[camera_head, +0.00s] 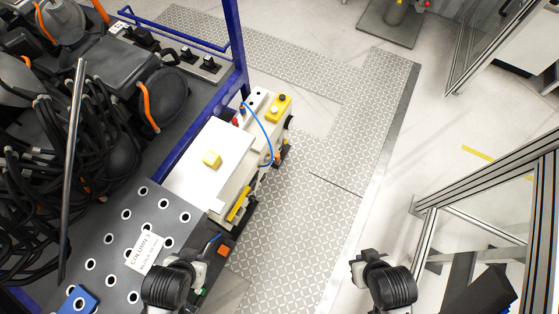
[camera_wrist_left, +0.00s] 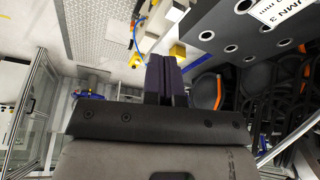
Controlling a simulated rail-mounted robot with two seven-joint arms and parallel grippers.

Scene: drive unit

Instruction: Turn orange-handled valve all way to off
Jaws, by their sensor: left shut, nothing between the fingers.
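My left gripper (camera_wrist_left: 166,78) is shut and empty in the left wrist view, its dark fingers pressed together. In the head view my left arm is at the bottom, beside the perforated grey plate, and its fingers are hidden. A small orange block (camera_head: 224,251) shows just right of that arm. Another small orange part (camera_head: 277,160) sits on the right side of the white unit. I cannot tell which of them, if either, is the valve handle, nor its angle. My right arm is at the bottom right over the floor; its fingers do not show.
The white unit (camera_head: 200,150) carries a yellow block, a blue hose (camera_head: 268,135) and a yellow button box (camera_head: 279,107). A blue frame post (camera_head: 236,50) and black cables (camera_head: 45,150) are on the left. Patterned floor (camera_head: 310,215) lies clear to the right, before a metal frame (camera_head: 480,180).

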